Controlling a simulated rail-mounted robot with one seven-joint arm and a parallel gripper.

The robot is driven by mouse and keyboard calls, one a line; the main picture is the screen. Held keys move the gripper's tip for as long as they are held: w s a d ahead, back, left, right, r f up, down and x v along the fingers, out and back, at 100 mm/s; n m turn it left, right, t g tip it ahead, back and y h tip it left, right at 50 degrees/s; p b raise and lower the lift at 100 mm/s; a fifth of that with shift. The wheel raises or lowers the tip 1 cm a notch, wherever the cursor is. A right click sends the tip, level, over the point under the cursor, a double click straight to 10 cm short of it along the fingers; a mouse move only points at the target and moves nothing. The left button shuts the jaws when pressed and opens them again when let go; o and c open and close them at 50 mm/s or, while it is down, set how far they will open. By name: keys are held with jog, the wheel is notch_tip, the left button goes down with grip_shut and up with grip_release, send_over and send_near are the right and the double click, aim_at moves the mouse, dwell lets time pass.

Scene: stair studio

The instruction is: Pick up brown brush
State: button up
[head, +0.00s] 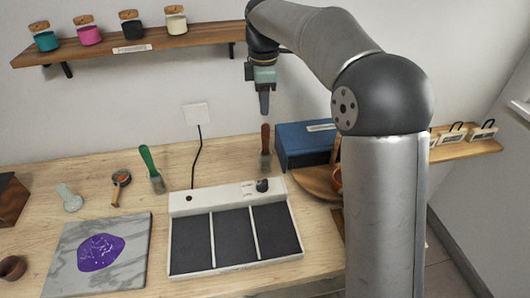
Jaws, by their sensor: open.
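The brown brush (265,138) stands near the back of the wooden table, with its brown handle up and its lower end down near the tabletop. It is left of the blue box and behind the white-framed panel device. My gripper (264,104) points down above the brush, with a small gap in the picture between its fingertips and the handle top. It is open and holds nothing. The fingers overlap in this view, so their exact alignment over the handle cannot be told.
A blue box (305,143) and a round wooden board (316,182) are right of the brush. The panel device (231,202) is in front. A green-handled tool (147,160) is left. A jar shelf (130,46) is on the wall, upper left.

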notch_tip(320, 180, down, 4)
jog(key=shift+r, duration=0.15)
jog(key=p, duration=0.1)
send_over(265, 148)
jog(key=f, duration=0.5)
jog(key=shift+w+f, duration=0.3)
grip_shut()
